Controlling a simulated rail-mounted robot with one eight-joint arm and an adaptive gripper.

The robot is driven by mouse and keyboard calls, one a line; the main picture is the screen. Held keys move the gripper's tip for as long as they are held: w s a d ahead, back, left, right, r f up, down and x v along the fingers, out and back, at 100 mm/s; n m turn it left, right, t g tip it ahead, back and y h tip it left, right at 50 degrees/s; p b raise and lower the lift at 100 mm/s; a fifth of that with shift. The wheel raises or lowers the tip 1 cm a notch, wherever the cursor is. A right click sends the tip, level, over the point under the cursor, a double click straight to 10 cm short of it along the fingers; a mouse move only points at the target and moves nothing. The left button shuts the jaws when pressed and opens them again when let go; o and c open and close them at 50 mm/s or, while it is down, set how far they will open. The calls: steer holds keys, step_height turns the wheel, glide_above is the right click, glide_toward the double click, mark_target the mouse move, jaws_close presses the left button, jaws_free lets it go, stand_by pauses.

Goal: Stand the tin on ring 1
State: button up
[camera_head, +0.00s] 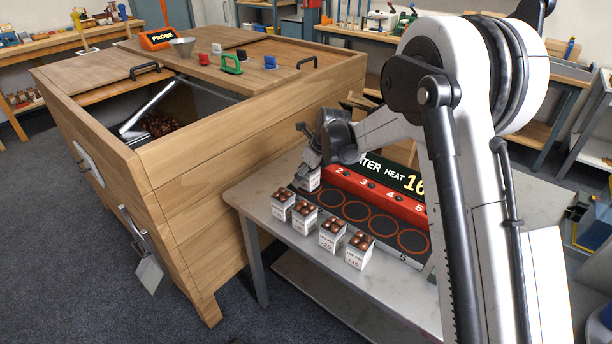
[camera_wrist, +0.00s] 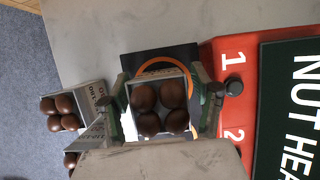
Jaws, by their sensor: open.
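A small square whitish tin (camera_wrist: 134,98) holding several brown chestnuts sits between my gripper's fingers in the wrist view. Its lower part shows under my gripper in the head view (camera_head: 309,182). Whether the tin's base rests fully on the mat is hidden.
Several other chestnut tins (camera_head: 332,235) stand in a row along the table's front edge, two close to my gripper (camera_wrist: 72,105). The red numbered panel (camera_head: 373,189) with a dark sign stands behind the rings. The other visible rings (camera_head: 383,224) are empty. A wooden chest (camera_head: 240,150) stands left.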

steer(key=s+d+r+n, duration=0.2)
steer(key=s+d+r, duration=0.15)
steer(key=r, duration=0.35)
steer(key=s+d+r+n+t+p, duration=0.1)
steer(key=s+d+r+n, duration=0.1)
steer(key=s+d+r, duration=0.3)
steer(key=s+d+r+n, duration=0.2)
steer(key=s+r, duration=0.1)
steer(key=r, duration=0.5)
steer(key=s+d+r+n+t+h, duration=0.1)
steer(key=s+d+r+n, duration=0.15)
steer(key=s, duration=0.35)
steer(key=s+d+r+n+h, duration=0.1)
steer(key=s+d+r+n, duration=0.1)
steer(key=s+d+n, duration=0.3)
steer(key=s+d+f+n+t, duration=0.1)
steer(key=s+d+f+n, duration=0.1)
steer(key=s+n, duration=0.4)
steer(key=s+d+f+n+t+h, duration=0.1)
steer(key=s+d+n, duration=0.3)
steer(key=s, duration=0.9)
steer(key=shift+s+f+n+t+h, duration=0.35)
steer(key=shift+f+n, duration=0.15)
steer(key=shift+n, duration=0.45)
